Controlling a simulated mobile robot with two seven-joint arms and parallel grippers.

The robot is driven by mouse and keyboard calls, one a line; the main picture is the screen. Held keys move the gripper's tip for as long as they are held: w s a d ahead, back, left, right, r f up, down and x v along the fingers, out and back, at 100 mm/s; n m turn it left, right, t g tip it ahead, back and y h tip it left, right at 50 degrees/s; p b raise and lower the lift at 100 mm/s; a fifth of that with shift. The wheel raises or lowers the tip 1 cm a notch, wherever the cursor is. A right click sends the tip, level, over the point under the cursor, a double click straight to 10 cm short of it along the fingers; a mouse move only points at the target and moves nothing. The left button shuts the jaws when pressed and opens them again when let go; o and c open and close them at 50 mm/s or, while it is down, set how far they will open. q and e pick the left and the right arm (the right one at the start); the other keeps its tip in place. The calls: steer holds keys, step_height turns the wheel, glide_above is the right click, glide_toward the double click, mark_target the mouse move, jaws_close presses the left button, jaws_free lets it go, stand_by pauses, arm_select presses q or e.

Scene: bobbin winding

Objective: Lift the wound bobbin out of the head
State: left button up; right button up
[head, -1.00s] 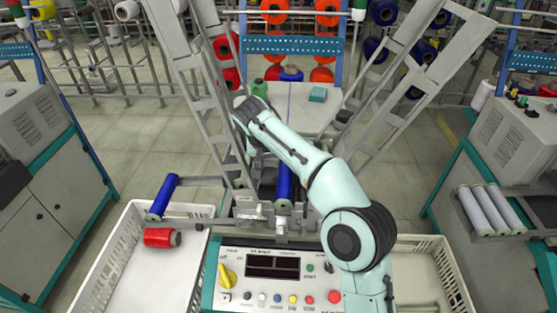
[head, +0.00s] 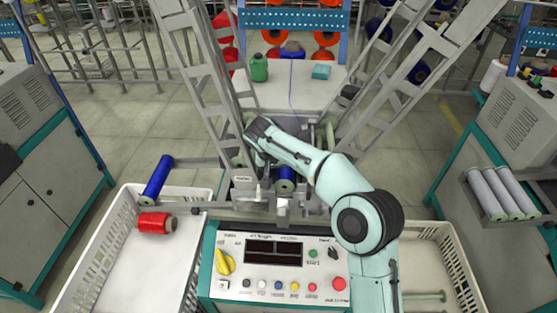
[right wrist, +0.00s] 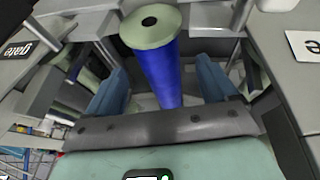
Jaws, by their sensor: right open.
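The wound blue bobbin (head: 286,176) sits in the winding head behind the control panel, its pale end toward me. My arm hides part of it in the head view. In the right wrist view the bobbin (right wrist: 160,60) stands between the two blue fingers of my right gripper (right wrist: 160,78). The fingers are open, one on each side, with a visible gap to the bobbin. In the head view my right arm reaches in from the lower right, and its jaws are mostly hidden behind the wrist. My left gripper is not in view.
Grey slanted frames (head: 205,85) rise on both sides of the head. A second blue bobbin (head: 158,178) is at the left, above a white crate (head: 93,240) with a red bobbin (head: 155,222). The control panel (head: 270,268) is in front. Another crate (head: 458,268) is at right.

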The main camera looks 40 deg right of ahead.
mark_target(283, 170)
steer(key=shift+x, duration=1.7)
steer(key=c, duration=1.2)
steer(key=shift+r, duration=0.1)
steer(key=shift+c, duration=0.3)
steer(key=shift+s+a+r, duration=0.1)
steer(key=shift+a, duration=0.05)
jaws_close()
steer(key=shift+s, duration=0.1)
